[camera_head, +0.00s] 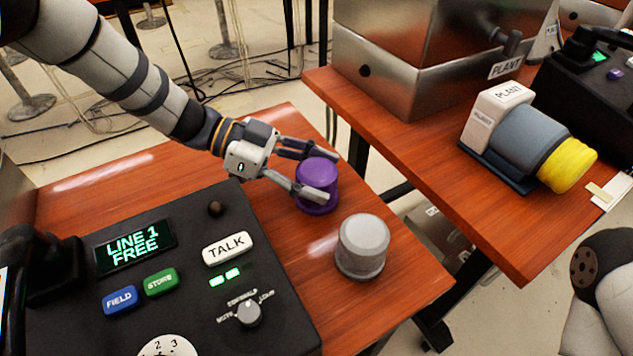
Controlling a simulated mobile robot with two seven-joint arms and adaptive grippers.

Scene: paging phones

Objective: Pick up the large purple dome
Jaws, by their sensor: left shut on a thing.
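The large purple dome (316,172) stands near the right edge of the left wooden table, behind a grey dome. My left gripper (318,175) comes in from the left with its fingers around the purple dome, one on the far side and one on the near side. It is shut on the dome. The dome looks upright; I cannot tell whether it touches the table. My right gripper is not in view; only part of my right arm shows at the lower right.
The grey dome (362,247) stands close in front. A black phone console (190,310) with a "LINE 1 FREE" display fills the near left of the table (110,180). A second table (440,160) on the right holds metal boxes (400,80) and a blue-grey cylinder (525,130) with a yellow end. A gap separates the tables.

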